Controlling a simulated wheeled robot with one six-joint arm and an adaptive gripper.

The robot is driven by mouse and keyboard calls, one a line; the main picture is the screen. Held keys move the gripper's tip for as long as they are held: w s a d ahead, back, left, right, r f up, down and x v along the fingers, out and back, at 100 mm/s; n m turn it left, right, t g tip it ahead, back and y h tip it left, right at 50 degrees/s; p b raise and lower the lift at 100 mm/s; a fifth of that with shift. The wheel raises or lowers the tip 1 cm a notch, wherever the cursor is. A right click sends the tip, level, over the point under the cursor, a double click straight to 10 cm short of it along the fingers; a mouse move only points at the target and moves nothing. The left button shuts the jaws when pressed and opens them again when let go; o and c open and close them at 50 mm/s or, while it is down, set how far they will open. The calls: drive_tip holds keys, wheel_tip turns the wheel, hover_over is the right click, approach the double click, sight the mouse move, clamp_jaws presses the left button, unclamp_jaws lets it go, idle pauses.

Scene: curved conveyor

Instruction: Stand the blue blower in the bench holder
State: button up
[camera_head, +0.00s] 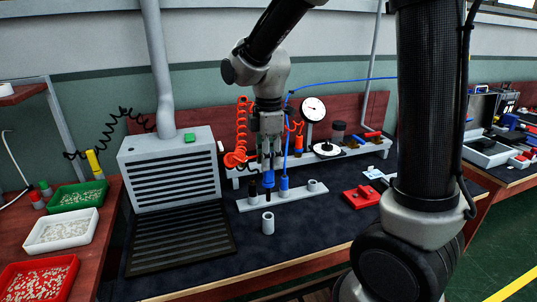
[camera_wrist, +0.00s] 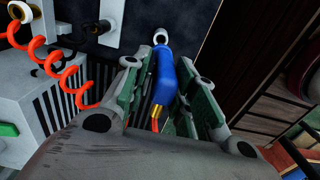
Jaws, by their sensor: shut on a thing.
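The blue blower (camera_wrist: 165,72) is between the jaws of my gripper (camera_wrist: 158,100) in the wrist view, with a brass fitting and a short red piece at its near end. In the head view my gripper (camera_head: 269,158) points down over the bench, and the blue blower (camera_head: 268,180) shows just below the fingers. The bench holder (camera_head: 297,195) is a pale strip with grey cups, right under and beside it. I cannot tell whether the blower touches the holder. A second blue piece (camera_head: 284,187) stands just right of it, with a blue hose rising above.
A slatted grey box (camera_head: 172,168) is left, a red coiled hose (camera_head: 241,125) and a dial gauge (camera_head: 313,109) behind.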

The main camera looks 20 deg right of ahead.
approach(268, 200)
drive_tip(key=shift+w+d+f, duration=0.1)
drive_tip(key=shift+w+f, duration=0.2)
drive_tip(key=shift+w, duration=0.05)
drive_tip(key=shift+f, duration=3.55)
idle(0.7)
drive_tip(key=o, duration=0.9)
drive_tip(key=shift+o, duration=0.2)
wheel_tip(268, 200, up, 12)
